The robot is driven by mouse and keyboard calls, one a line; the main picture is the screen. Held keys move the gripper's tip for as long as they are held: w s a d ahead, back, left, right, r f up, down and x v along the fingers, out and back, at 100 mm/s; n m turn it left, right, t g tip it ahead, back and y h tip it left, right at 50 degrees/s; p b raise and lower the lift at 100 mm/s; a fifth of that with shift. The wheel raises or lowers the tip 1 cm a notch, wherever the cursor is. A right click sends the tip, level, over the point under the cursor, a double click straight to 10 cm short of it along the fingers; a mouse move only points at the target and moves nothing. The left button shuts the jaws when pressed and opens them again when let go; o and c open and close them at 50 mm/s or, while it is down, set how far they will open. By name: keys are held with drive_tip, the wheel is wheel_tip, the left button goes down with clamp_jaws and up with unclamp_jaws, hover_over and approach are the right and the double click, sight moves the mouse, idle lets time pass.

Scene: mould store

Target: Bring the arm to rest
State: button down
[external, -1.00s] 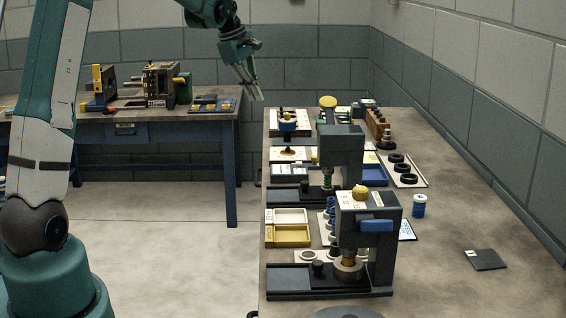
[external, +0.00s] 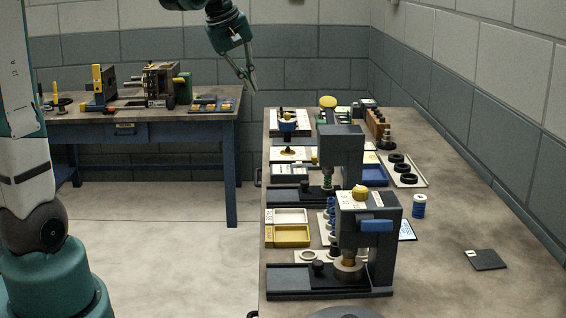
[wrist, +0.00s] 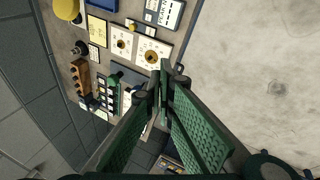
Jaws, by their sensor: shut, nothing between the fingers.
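My gripper (external: 250,86) hangs in the air in the external view, near the gap between the back bench and the far left end of the right bench. It points down and slightly right, and it touches nothing. In the wrist view my gripper (wrist: 166,78) has its fingers together, with nothing held. Trays and small parts on the bench show well below and beyond the fingertips, and bare floor (wrist: 255,75) fills the right side.
The right bench (external: 450,215) carries two dark presses (external: 341,158), trays, black rings (external: 402,168) and a blue-white cylinder (external: 419,206). The back bench (external: 150,116) holds a vise-like fixture (external: 160,84). The floor (external: 170,240) between the benches is clear.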

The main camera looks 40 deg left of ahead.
drive_tip(key=s+d+f+m, duration=0.2)
drive_tip(key=s+d+m, duration=0.2)
drive_tip(key=s, duration=0.5)
drive_tip(key=s+d+f+m+t, duration=0.1)
drive_tip(key=s+d+m, duration=0.3)
drive_tip(key=s, duration=0.6)
drive_tip(key=s+d+f+m+t, duration=0.1)
drive_tip(key=s+d+f+m, duration=0.2)
drive_tip(key=s, duration=0.7)
drive_tip(key=shift+d+f+m+y, duration=0.3)
drive_tip(key=shift+d+f+m, duration=0.15)
drive_tip(key=shift+d, duration=0.7)
